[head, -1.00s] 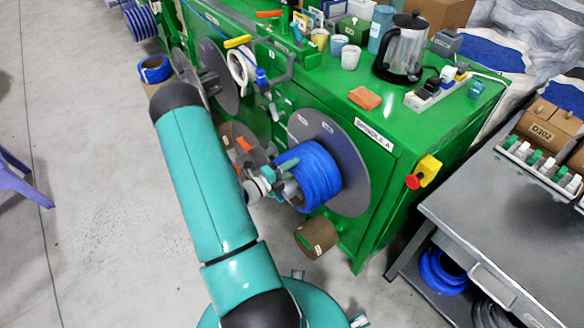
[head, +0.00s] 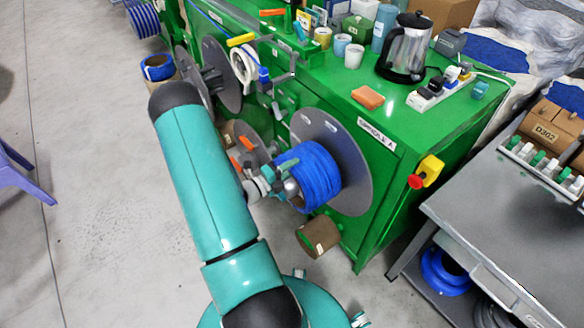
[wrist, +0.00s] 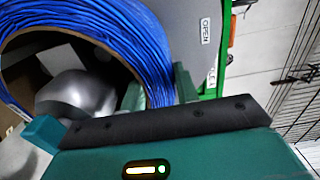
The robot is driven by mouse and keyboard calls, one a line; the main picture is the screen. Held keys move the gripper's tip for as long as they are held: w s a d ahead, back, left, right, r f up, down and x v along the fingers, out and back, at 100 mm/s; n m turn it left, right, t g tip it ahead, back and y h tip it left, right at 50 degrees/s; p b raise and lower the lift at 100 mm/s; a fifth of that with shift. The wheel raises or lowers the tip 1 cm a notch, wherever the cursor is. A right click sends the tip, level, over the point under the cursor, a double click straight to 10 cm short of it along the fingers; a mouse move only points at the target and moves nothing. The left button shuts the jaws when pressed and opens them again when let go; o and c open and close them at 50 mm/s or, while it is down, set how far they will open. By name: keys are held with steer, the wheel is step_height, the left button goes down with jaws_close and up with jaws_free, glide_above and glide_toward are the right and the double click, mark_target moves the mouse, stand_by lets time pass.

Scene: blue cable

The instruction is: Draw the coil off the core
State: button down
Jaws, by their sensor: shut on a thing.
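The blue cable coil (head: 318,170) sits at the front of a round grey flange (head: 350,160) marked spindle A on the green machine. In the wrist view the coil (wrist: 95,22) arches across the upper left, with a brown lining inside its ring. A rounded silver core end (wrist: 75,93) shows within the opening. My gripper (head: 278,174) is at the coil's near left side. In the wrist view my gripper (wrist: 158,92) has one teal finger inside the ring and one outside, shut on the coil's wall. The fingertips' contact is partly hidden.
A brown cylinder (head: 319,235) lies on the floor below the coil. The green machine top (head: 330,85) carries a kettle (head: 405,48), cups and an orange block. A grey table (head: 500,215) stands at the right. The floor at left is mostly clear.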

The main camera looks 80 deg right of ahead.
steer(key=shift+w+a+r, duration=0.1)
steer(key=shift+w+a, duration=0.1)
stand_by(0.7)
steer(key=v, duration=2.1)
steer(key=shift+w, duration=0.2)
stand_by(2.6)
steer(key=shift+a, duration=0.1)
